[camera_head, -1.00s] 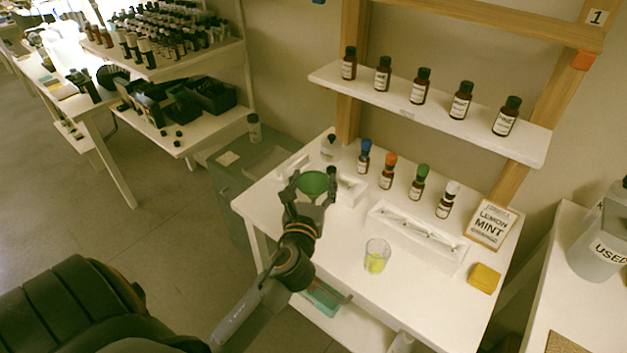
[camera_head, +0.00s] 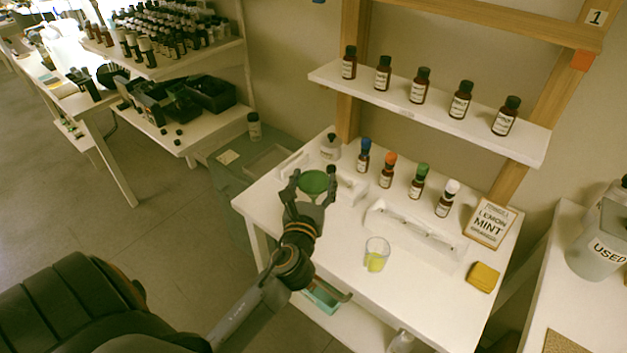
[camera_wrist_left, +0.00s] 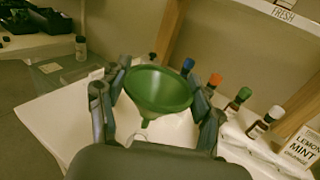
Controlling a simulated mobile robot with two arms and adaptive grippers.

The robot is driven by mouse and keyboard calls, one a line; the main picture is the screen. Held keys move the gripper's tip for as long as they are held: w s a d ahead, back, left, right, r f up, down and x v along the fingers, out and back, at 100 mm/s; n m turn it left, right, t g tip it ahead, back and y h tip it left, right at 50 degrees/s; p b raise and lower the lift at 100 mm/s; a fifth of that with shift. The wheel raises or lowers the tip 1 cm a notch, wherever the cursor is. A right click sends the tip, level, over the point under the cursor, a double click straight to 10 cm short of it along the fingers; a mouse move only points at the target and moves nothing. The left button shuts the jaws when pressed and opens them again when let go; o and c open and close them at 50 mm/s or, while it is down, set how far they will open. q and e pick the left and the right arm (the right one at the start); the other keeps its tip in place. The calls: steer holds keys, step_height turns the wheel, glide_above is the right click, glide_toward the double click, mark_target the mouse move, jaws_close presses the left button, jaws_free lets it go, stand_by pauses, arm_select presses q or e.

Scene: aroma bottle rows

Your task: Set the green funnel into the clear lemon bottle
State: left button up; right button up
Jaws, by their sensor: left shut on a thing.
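The green funnel (camera_head: 313,182) is held in my left gripper (camera_head: 313,178), its wide mouth facing up, above the left part of the white table. In the left wrist view the funnel (camera_wrist_left: 158,92) sits between the two fingers, with its spout pointing down. A clear bottle (camera_head: 330,148) stands at the back left of the table, behind the funnel and apart from it; I cannot read its label. Under the spout in the wrist view, a pale rounded shape is partly hidden by the gripper body. My right gripper is not in view.
Bottles with blue (camera_head: 364,143), orange (camera_head: 389,159), green (camera_head: 422,169) and white (camera_head: 452,186) caps stand along the back. A white tray (camera_head: 440,252), a glass with yellow liquid (camera_head: 376,259), a yellow sponge (camera_head: 484,277) and a lemon mint card (camera_head: 492,223) are right of the gripper.

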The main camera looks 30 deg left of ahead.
mark_target(313, 197)
arm_select(q)
steer(key=shift+p, duration=0.3)
steer(key=shift+f+b, duration=0.4)
steer(key=shift+f, duration=0.05)
stand_by(0.4)
steer(key=shift+f+b, duration=1.55)
steer(key=shift+f, duration=0.45)
steer(key=o, duration=1)
steer(key=shift+c, duration=0.2)
steer(key=shift+s, duration=0.1)
steer(key=v, duration=1.2)
